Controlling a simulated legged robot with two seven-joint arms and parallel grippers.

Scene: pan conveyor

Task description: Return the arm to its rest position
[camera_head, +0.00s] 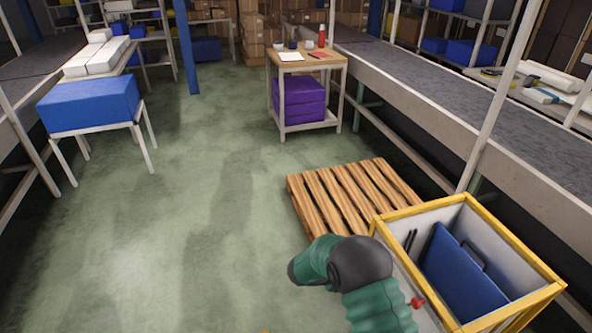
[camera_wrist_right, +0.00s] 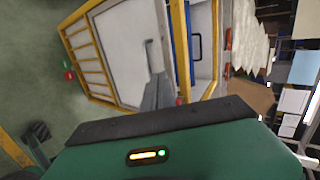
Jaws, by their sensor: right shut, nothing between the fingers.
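My right arm (camera_head: 375,290), green with a dark joint, comes in from the bottom edge in the head view. It is bent in front of the yellow-framed bin, and its far end points left over the floor. The green housing of my right gripper (camera_wrist_right: 190,140) fills the bottom of the wrist view, with a dark edge and a small lit indicator. My left arm and gripper are not in view.
The yellow-framed bin (camera_head: 515,243) holds a blue pan (camera_head: 460,280) with a dark handle. A wooden pallet (camera_head: 345,190) lies behind it. A conveyor (camera_head: 470,115) runs along the right. A small table (camera_head: 310,57) stands further back. The floor (camera_head: 180,230) to the left is clear.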

